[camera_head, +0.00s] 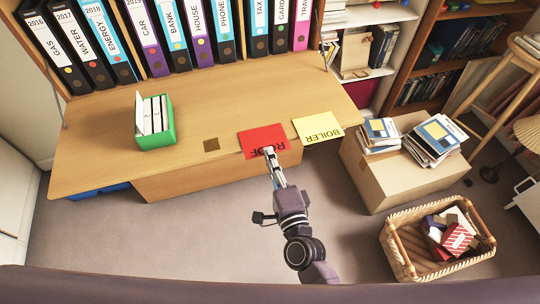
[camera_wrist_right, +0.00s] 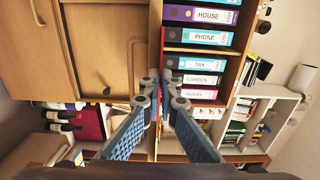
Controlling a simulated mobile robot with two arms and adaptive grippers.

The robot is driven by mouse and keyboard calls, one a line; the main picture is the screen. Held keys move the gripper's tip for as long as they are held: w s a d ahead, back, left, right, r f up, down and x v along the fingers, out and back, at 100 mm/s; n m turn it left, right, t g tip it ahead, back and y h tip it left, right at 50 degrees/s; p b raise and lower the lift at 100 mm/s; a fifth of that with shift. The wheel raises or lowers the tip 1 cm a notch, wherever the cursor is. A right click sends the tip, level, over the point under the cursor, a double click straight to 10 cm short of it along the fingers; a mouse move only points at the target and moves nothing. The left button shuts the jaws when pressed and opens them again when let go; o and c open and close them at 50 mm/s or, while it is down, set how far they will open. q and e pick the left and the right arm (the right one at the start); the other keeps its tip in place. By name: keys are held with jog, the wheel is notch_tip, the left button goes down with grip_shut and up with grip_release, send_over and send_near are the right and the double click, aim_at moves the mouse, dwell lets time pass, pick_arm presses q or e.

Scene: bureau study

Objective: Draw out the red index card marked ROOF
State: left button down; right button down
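The red card (camera_head: 262,137) lies near the front edge of the desk, between a small brown square and the yellow card. Dark upside-down letters on it end in "OF"; my gripper covers part of the word. My right gripper (camera_head: 269,151) reaches over the card's front edge from below. In the wrist view the blue finger pads of my right gripper (camera_wrist_right: 158,105) stand apart, with a thin edge-on strip between them. I cannot tell whether either finger touches the card. My left gripper is not in view.
The yellow BOILER card (camera_head: 318,127) lies right of the red one. A green card box (camera_head: 157,137) stands left on the desk (camera_head: 95,150). Binders (camera_head: 151,45) line the back. A cardboard box (camera_head: 395,185) with books and a wicker basket (camera_head: 402,262) stand at right.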

jog(key=shift+s, duration=0.15)
jog(key=shift+p+v, duration=0.5)
jog(key=shift+v, duration=2.4)
